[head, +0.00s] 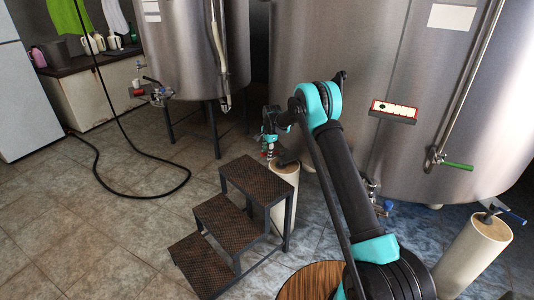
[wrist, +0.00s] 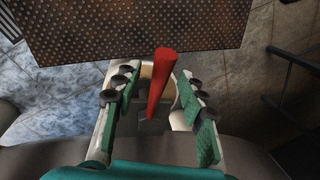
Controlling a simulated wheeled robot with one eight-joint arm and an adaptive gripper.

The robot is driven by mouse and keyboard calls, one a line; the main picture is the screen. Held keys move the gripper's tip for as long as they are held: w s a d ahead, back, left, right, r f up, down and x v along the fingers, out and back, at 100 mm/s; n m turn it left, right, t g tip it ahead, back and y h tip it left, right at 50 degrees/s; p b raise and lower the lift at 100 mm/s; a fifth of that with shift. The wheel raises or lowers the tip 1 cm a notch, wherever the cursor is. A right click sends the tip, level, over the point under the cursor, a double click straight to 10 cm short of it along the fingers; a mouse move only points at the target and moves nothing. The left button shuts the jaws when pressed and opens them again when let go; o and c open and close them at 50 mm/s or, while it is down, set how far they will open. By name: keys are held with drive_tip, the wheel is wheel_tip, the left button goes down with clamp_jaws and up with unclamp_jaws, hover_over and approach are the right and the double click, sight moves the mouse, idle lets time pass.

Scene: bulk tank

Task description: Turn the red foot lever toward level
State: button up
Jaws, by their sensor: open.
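The red foot lever (wrist: 161,82) shows in the wrist view as a red bar, running from a wide near end down toward a grey block (wrist: 150,127). My gripper (wrist: 157,92) is open, with its green-padded fingers on either side of the lever. I see gaps between the bar and both pads, so it is not gripped. In the head view my gripper (head: 269,146) is small, above a cream cylinder (head: 285,190), with a bit of red at its fingers. The lever is mostly hidden there, and its angle is hard to judge.
A dark metal step stand (head: 232,213) stands close to the left of the cylinder; its top plate (wrist: 130,28) fills the top of the wrist view. Large steel tanks (head: 330,55) stand behind. A black hose (head: 135,150) lies on the left floor. Another cylinder (head: 474,250) stands right.

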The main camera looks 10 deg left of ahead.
clamp_jaws()
drive_tip(key=shift+w, duration=0.1)
idle(0.4)
drive_tip(key=shift+w+a+m, duration=0.45)
drive_tip(key=shift+w+m, duration=0.05)
drive_tip(key=shift+m, duration=0.3)
drive_tip(key=shift+w+a+m+h, duration=0.25)
drive_tip(key=shift+w+m, duration=0.4)
drive_tip(key=shift+m, duration=0.2)
drive_tip(key=shift+w+a+m+h, duration=0.2)
drive_tip(key=shift+w+m, duration=0.4)
drive_tip(key=shift+m, duration=0.25)
unclamp_jaws()
